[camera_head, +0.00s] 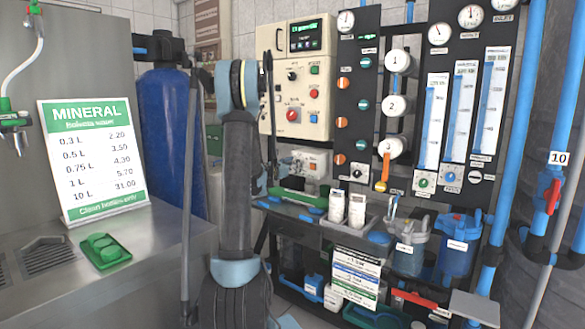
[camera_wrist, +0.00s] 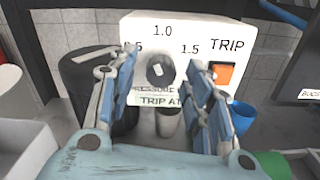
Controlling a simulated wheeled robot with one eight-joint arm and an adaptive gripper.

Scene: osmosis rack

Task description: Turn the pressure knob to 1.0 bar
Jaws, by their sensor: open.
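The pressure knob (camera_wrist: 160,74) is a round black knob with a small white mark, on the front of a white box (camera_wrist: 190,26). Labels 0.5, 1.0 and 1.5 run around it from left over the top to right. I cannot tell exactly which value the mark points to. My gripper (camera_wrist: 161,75) is open, with one blue-padded finger on each side of the knob. No finger clearly touches it. The left finger partly covers the 0.5 label. In the head view the white box (camera_head: 310,160) stands right of my arm, and its knob is too small to read.
An orange TRIP switch (camera_wrist: 223,75) sits right of the knob, close to my right finger. A blue cup (camera_wrist: 242,115) stands below it. In the head view, a cream control box (camera_head: 296,75) hangs above and a gauge panel (camera_head: 358,100) stands to the right.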

